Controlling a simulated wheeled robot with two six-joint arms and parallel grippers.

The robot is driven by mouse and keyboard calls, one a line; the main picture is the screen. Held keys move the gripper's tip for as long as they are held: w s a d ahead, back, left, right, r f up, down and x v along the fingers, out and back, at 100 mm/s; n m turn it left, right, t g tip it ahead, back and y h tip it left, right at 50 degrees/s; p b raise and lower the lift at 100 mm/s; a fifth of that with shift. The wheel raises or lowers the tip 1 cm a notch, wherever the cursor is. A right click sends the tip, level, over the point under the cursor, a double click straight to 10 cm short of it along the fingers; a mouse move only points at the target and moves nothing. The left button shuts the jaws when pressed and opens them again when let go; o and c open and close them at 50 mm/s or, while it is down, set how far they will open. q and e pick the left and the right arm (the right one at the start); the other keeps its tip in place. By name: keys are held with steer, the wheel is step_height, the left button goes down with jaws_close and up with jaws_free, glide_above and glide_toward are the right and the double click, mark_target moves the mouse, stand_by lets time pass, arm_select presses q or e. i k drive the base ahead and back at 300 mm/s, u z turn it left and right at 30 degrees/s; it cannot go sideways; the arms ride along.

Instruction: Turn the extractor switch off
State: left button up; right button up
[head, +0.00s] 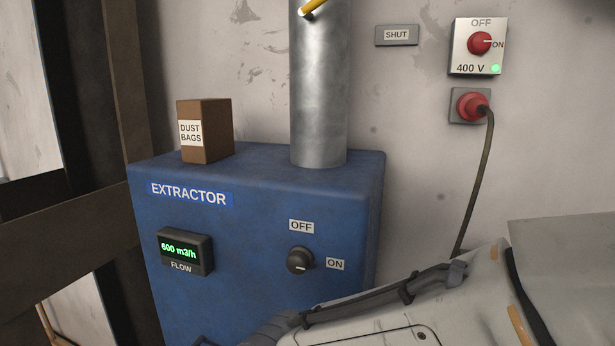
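The blue extractor (250,215) stands in the middle of the head view. Its round black switch knob (300,260) is on the front face, with an OFF label (301,226) above it and an ON label (335,264) to its right. A short pale mark on the knob lies about level and appears to point toward ON. The flow display (186,252) is lit green and reads 600 m3/h. Neither gripper can be made out. A pale arm link of mine with a dark cable fills the lower right, in front of the extractor's lower right corner.
A metal duct (320,100) rises from the extractor's top, beside a dust bags box (206,131). A 400 V wall switch (479,46) with a red knob toward ON and a lit green lamp is above a red plug (471,106). Dark beams stand at left.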

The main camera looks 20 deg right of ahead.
mark_target(300, 259)
steer(key=z, duration=1.4)
steer(key=k, duration=0.8)
steer(key=u, duration=1.75)
